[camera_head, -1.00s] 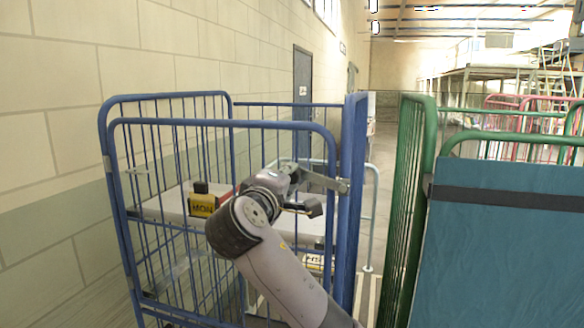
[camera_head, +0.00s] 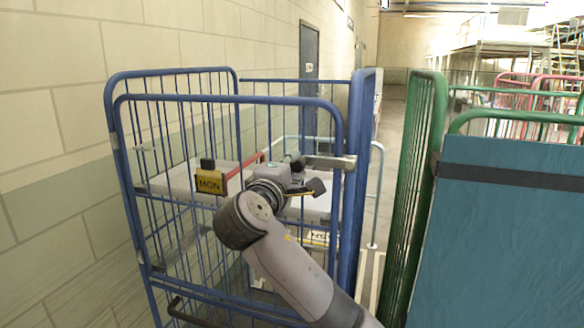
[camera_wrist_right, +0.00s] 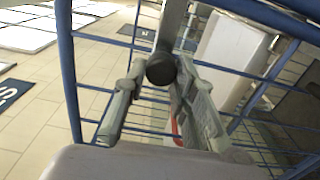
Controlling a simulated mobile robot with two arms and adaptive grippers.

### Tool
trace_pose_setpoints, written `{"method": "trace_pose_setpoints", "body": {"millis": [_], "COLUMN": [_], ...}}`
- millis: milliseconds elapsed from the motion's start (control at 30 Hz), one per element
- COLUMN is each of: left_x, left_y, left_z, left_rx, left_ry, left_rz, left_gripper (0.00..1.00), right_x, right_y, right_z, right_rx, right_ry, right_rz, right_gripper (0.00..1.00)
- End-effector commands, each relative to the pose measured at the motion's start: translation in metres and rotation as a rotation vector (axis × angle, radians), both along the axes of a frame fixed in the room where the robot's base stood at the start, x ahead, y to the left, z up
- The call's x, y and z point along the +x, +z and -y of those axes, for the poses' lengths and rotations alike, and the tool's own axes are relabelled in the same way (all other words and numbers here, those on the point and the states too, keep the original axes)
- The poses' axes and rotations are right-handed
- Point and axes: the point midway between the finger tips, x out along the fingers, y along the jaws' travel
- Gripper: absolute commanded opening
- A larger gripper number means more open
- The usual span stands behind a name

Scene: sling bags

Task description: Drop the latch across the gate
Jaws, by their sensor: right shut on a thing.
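The latch (camera_head: 330,162) is a grey metal bar at the right upright of the blue gate (camera_head: 228,99) in the head view. It lies about level, its left end at my right gripper (camera_head: 298,166). In the right wrist view, the grey latch bar (camera_wrist_right: 172,22) comes down from the top to a dark round knob (camera_wrist_right: 160,69). The fingers of my right gripper are closed around this knob end; the exact contact is partly hidden. My left gripper is not in view.
The blue cage holds a pale shelf (camera_head: 180,184) with a yellow-labelled item (camera_head: 209,181) on it. A green cage (camera_head: 412,190) with a teal cover (camera_head: 510,225) stands close on the right, leaving a narrow gap. A block wall (camera_head: 60,100) runs along the left.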

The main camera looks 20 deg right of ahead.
Motion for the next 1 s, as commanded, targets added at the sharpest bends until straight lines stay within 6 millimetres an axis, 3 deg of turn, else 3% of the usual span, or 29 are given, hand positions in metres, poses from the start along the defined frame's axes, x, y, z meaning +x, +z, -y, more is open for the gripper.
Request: {"method": "trace_pose_setpoints", "body": {"millis": [67,100,367,767,1000], "left_x": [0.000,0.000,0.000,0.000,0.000], "left_y": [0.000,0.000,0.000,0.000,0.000], "left_z": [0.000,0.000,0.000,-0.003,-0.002], "left_rx": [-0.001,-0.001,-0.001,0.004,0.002], "left_ry": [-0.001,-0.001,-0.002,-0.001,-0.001], "left_rz": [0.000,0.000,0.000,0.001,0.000], "left_gripper": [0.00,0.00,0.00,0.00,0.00], "right_x": [0.000,0.000,0.000,-0.005,-0.042], "right_y": [-0.003,-0.003,-0.002,-0.002,-0.002], "right_z": [0.001,0.001,0.000,-0.004,-0.030], "right_rx": [0.000,0.000,0.001,0.001,0.003], "right_ry": [-0.003,-0.003,-0.002,0.001,0.004], "right_rz": [-0.007,-0.007,-0.005,-0.004,-0.003], "right_gripper": [0.00,0.28,0.45,0.45,0.45]}}
